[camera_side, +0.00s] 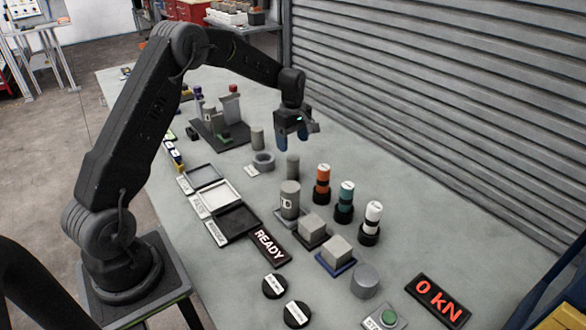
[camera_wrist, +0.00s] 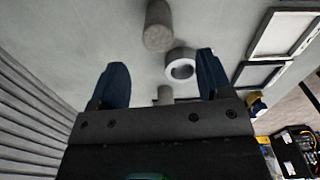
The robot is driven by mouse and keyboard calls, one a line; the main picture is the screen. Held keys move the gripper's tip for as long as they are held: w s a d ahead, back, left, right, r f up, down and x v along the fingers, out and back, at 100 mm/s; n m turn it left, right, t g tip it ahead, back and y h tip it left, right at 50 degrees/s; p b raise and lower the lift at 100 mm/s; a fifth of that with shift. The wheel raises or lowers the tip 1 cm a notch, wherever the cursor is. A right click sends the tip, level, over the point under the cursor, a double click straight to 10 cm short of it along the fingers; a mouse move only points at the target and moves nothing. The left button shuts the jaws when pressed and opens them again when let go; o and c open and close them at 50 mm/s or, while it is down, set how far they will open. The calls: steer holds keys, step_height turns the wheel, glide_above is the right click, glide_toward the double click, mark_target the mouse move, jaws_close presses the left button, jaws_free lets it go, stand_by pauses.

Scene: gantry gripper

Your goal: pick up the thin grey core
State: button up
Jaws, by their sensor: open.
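Two slim grey cylinders stand upright on the table; I cannot tell for sure which is the thin core. One cylinder (camera_side: 292,167) is in front of and below my gripper (camera_side: 293,140) in the side view, and appears at the top of the wrist view (camera_wrist: 158,27). The other cylinder (camera_side: 257,138) stands to the left of my gripper. In the wrist view it is partly hidden by my gripper body (camera_wrist: 165,93). My gripper is open and empty above the table, its blue fingers apart. They show in the wrist view (camera_wrist: 161,70) too.
A grey ring (camera_side: 263,163) lies between the cylinders, toward the trays. A wider labelled cylinder (camera_side: 290,200), grey blocks (camera_side: 313,227) and coloured upright pieces (camera_side: 344,201) stand nearer the side camera. A dark fixture (camera_side: 222,134) is at left. A shutter wall (camera_side: 430,100) runs behind.

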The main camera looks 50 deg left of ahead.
mark_target(293, 157)
step_height(293, 157, down, 9)
steer(key=shift+w+a+f, duration=0.1)
stand_by(0.4)
steer(key=c, duration=1.2)
